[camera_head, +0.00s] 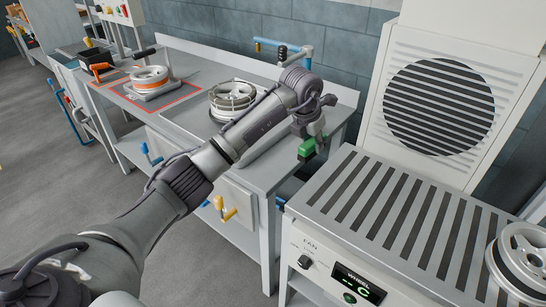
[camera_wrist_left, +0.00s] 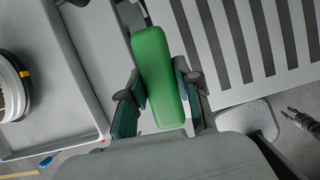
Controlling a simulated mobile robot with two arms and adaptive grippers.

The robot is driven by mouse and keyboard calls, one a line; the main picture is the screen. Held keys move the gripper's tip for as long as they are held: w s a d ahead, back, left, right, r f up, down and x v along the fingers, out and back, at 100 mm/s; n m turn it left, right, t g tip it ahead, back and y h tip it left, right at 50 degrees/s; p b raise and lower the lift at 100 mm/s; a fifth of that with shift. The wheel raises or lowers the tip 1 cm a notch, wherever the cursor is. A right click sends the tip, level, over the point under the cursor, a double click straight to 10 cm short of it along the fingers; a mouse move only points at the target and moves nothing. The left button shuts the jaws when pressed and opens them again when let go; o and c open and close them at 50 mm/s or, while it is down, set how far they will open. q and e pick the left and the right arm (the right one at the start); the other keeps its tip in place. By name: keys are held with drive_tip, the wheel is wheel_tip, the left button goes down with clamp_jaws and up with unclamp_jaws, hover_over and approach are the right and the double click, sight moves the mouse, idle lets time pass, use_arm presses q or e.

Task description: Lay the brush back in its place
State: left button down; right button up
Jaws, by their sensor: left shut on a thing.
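The brush shows as a green block-like part (camera_head: 307,147), likely its handle. My left gripper (camera_head: 318,140) is shut on it, above the gap between the grey workbench (camera_head: 262,170) and the slatted table (camera_head: 385,205). In the left wrist view the green part of the brush (camera_wrist_left: 158,75) sits between the two fingers of my left gripper (camera_wrist_left: 160,100).
A wheel (camera_head: 232,97) sits on the workbench in a shallow tray. Another wheel (camera_head: 150,76) stands on a pad inside an orange outline. A third wheel (camera_head: 522,262) lies on the slatted table. A slatted panel (camera_head: 440,105) stands behind.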

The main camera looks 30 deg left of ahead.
use_arm(q)
drive_tip(key=shift+n, duration=0.5)
drive_tip(key=a+f+p, duration=0.1)
drive_tip(key=a+f, duration=0.1)
drive_tip(key=a, duration=0.2)
drive_tip(key=w+a+f+p, duration=0.1)
drive_tip(key=a+f, duration=0.1)
drive_tip(key=a, duration=0.2)
drive_tip(key=a+f+p, duration=0.1)
drive_tip(key=a+f, duration=0.1)
drive_tip(key=a, duration=0.2)
drive_tip(key=shift+w+a, duration=0.25)
drive_tip(key=shift+w, duration=0.05)
wheel_tip(320, 180, down, 4)
drive_tip(key=shift+r+p, duration=0.2)
drive_tip(key=shift+p, duration=0.3)
drive_tip(key=shift+f, duration=0.35)
drive_tip(key=c, duration=0.8)
unclamp_jaws()
drive_tip(key=shift+a+r, duration=0.1)
drive_tip(key=shift+r, duration=0.05)
drive_tip(key=d+b+v, duration=0.1)
drive_tip(key=v, duration=1)
drive_tip(key=shift+s+a+r, duration=0.2)
drive_tip(key=shift+a+r, duration=0.15)
drive_tip(key=shift+a, duration=0.05)
